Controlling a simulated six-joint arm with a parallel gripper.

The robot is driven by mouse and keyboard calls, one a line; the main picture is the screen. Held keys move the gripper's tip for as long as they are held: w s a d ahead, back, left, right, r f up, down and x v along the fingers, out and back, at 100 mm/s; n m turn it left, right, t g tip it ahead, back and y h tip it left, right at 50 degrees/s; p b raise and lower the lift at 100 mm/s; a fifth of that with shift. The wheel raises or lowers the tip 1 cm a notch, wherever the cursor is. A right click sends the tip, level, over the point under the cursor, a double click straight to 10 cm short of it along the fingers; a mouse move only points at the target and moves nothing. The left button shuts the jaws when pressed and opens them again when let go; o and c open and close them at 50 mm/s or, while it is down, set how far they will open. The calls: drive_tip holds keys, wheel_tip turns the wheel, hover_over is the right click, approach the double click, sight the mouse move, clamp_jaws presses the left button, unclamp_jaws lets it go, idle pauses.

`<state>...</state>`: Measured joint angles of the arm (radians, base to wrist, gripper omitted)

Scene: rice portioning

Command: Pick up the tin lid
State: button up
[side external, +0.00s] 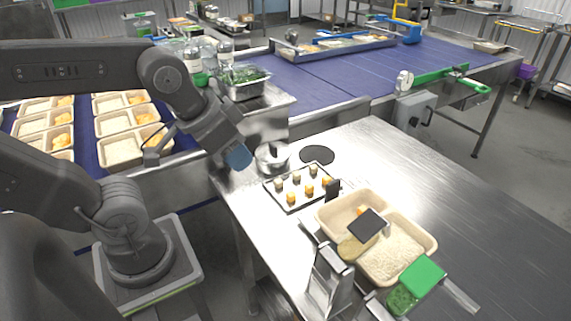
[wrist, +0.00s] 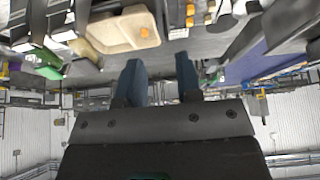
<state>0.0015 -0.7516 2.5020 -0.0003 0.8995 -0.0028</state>
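A round silver tin (side external: 266,168) stands on the steel table, left of the tray of small pieces. Its shiny lid (side external: 280,155) has a dark knob and appears to sit on top. My gripper (side external: 240,158), with blue fingertips, is just left of the tin at about lid height in the picture. It does not visibly touch the lid. In the wrist view my gripper (wrist: 162,80) has its two blue fingers apart with nothing between them. I cannot make out the lid clearly in the wrist view.
A dark round disc (side external: 317,154) lies right of the tin. A two-part tan container (side external: 428,240) with rice, a green-lidded box (side external: 422,273) and a metal stand (side external: 330,283) are nearer. The table's right side is clear.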

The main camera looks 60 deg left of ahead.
drive_tip(key=shift+o, duration=0.9)
drive_tip(key=m+g+y, duration=0.5)
drive_tip(key=m, duration=1.3)
hover_over(273, 145)
drive_tip(key=d, duration=0.2)
drive_tip(key=f, duration=1.3)
drive_tip(key=shift+s, duration=0.35)
drive_tip(key=shift+w+d+x, duration=0.1)
drive_tip(key=shift+d+x, duration=0.1)
drive_tip(key=shift+x, duration=1.25)
drive_tip(key=shift+w+d+x, duration=0.1)
drive_tip(key=shift+d+x, duration=0.05)
drive_tip(key=shift+x, duration=1.25)
drive_tip(key=shift+f, duration=0.15)
